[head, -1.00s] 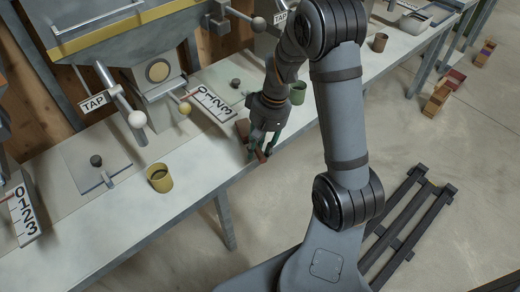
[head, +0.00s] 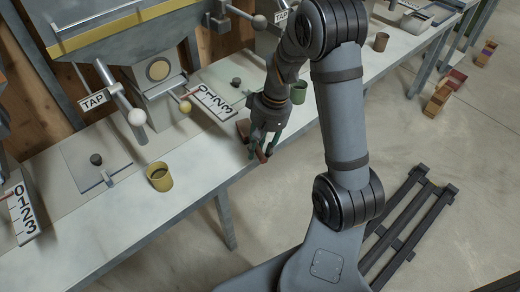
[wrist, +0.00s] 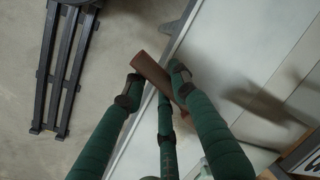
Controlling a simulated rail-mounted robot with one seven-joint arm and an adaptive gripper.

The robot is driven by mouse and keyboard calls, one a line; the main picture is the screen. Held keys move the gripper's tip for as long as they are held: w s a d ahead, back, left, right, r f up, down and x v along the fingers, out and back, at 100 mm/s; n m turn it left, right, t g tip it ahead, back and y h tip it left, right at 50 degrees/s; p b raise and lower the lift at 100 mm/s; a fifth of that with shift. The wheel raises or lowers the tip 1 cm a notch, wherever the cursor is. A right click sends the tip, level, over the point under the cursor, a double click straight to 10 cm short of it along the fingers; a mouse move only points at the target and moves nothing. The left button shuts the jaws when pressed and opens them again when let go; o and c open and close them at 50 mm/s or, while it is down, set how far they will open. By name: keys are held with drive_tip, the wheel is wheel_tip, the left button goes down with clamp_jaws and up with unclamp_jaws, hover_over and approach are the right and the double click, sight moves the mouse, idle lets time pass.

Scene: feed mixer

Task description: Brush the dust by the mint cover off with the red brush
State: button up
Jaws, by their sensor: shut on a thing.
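My gripper (head: 261,150) is low over the front edge of the long worktable, in the middle of the head view. It is shut on a reddish-brown bar, which I take for the red brush (head: 243,127). In the wrist view the brush's brown handle (wrist: 149,68) lies slantwise between the green fingers of my gripper (wrist: 155,84). The bristles are hidden, and I cannot tell whether they touch the table. I cannot make out a mint cover or dust in either view.
A yellow cup (head: 159,177) stands on the worktable (head: 120,238) to the left. A green cup (head: 298,92) stands behind my gripper. A dark pallet (head: 410,225) lies on the floor.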

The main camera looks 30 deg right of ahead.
drive_tip(key=shift+f+b, duration=0.35)
drive_tip(key=shift+f, duration=0.05)
drive_tip(key=shift+d, duration=0.15)
